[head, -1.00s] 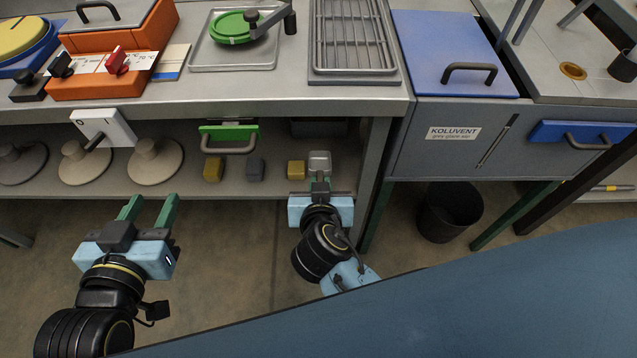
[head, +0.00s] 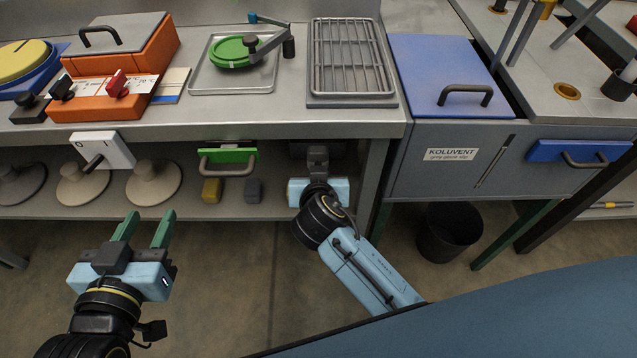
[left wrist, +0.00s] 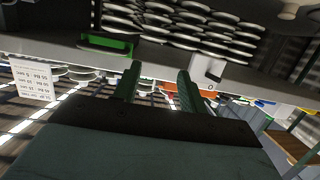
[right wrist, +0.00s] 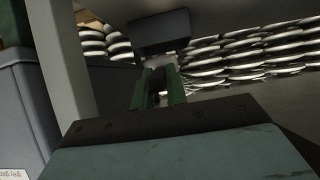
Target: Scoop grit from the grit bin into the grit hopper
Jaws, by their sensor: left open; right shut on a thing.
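My right gripper (head: 318,168) reaches under the front edge of the steel bench. It is shut on a small grey thing, mostly hidden in the head view; I cannot tell if it is a scoop. In the right wrist view its fingers (right wrist: 158,88) close on something, with a dark grey block (right wrist: 160,32) beyond. My left gripper (head: 143,230) is open and empty, in front of the lower shelf; its spread fingers also show in the left wrist view (left wrist: 160,85). I cannot make out a grit bin or grit hopper for certain.
A green handled front (head: 228,155) hangs under the bench. Yellow (head: 211,190) and grey (head: 253,190) blocks and several discs sit on the lower shelf (head: 90,212). A bench leg (head: 372,165) and the KOLUVENT cabinet (head: 415,178) stand right of my right gripper.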

